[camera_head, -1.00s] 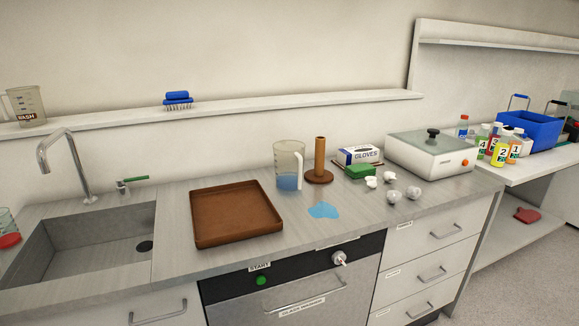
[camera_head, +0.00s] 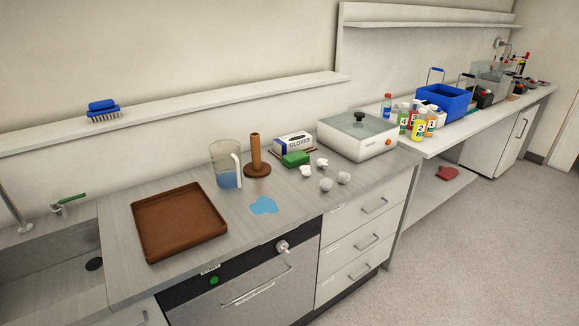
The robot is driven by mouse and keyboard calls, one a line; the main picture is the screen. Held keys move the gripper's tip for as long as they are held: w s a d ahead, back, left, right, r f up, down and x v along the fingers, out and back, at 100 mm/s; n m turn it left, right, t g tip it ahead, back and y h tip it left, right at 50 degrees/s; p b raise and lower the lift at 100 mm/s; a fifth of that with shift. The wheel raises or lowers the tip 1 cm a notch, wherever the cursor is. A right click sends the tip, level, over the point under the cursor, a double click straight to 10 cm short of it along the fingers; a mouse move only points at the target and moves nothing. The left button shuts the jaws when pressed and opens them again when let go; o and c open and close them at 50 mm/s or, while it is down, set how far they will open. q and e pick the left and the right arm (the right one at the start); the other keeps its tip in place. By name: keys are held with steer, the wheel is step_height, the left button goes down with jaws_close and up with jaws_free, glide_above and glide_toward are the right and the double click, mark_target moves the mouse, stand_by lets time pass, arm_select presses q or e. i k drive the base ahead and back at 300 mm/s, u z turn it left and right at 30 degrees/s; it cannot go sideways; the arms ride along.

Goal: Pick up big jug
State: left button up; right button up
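A big clear jug (camera_head: 226,165) with a pale handle on its right side stands upright on the grey counter (camera_head: 180,271). It holds some blue liquid at the bottom. It stands between the brown tray and a brown upright roll holder. Neither of my grippers shows in the head view.
A brown tray (camera_head: 179,222) lies left of the jug. A brown roll holder (camera_head: 256,157) stands close on its right. A blue puddle (camera_head: 263,205) lies in front. A green sponge (camera_head: 295,159), glove box (camera_head: 294,144), crumpled white balls (camera_head: 326,184) and a white lidded device (camera_head: 357,136) are further right.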

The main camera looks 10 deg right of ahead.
mark_target(226, 154)
steer(key=z, duration=1.6)
steer(key=i, duration=1.45)
steer(key=u, duration=2.9)
